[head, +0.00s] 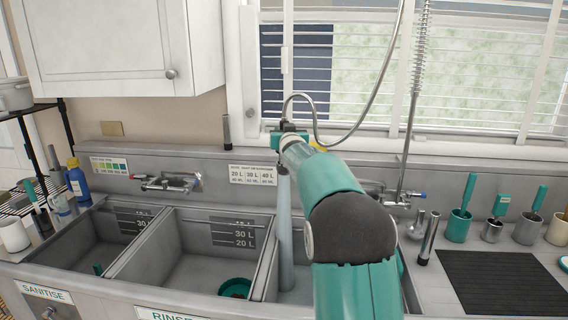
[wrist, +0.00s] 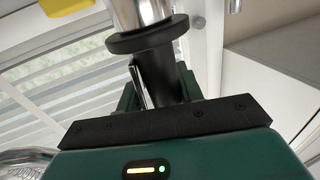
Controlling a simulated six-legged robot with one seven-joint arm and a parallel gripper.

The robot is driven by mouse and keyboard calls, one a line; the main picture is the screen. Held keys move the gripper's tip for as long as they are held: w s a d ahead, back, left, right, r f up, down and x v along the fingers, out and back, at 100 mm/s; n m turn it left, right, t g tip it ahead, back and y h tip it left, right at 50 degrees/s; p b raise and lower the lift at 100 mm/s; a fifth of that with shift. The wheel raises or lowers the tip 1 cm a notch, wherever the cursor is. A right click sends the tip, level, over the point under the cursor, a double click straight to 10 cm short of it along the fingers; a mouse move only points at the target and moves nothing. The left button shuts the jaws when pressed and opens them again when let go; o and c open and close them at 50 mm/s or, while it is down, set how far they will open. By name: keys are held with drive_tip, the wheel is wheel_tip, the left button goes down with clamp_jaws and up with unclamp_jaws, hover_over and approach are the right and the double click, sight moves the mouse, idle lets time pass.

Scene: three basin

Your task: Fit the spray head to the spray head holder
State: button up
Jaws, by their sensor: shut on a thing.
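My gripper (head: 289,137) is above the rear of the sinks, in front of the window. In the wrist view my gripper (wrist: 158,88) has its green fingers shut around the black neck of the spray head (wrist: 155,62). The spray head has a black collar and a shiny metal part above it. A yellow piece (wrist: 66,7) shows near it at the upper left; it also shows beside my gripper in the head view (head: 318,146). A curved metal hose (head: 385,75) reaches my gripper from above. I cannot pick out the spray head holder with certainty.
A pale bluish column (head: 285,225), like running water, drops below my gripper into the basin. A dark upright cylinder (head: 226,129) stands by the wall. A tall spring riser (head: 416,75) and tap (head: 395,195) are at right. The rinse basin (head: 190,268) holds a green round item (head: 235,287).

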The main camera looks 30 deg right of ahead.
drive_tip(key=shift+f, duration=1.3)
drive_tip(key=shift+f, duration=0.1)
idle(0.4)
drive_tip(key=shift+f, duration=0.35)
drive_tip(key=o, duration=1.3)
drive_tip(key=shift+s, duration=0.1)
drive_tip(key=v, duration=1.3)
drive_tip(key=shift+s+a, duration=0.15)
drive_tip(key=shift+s, duration=0.1)
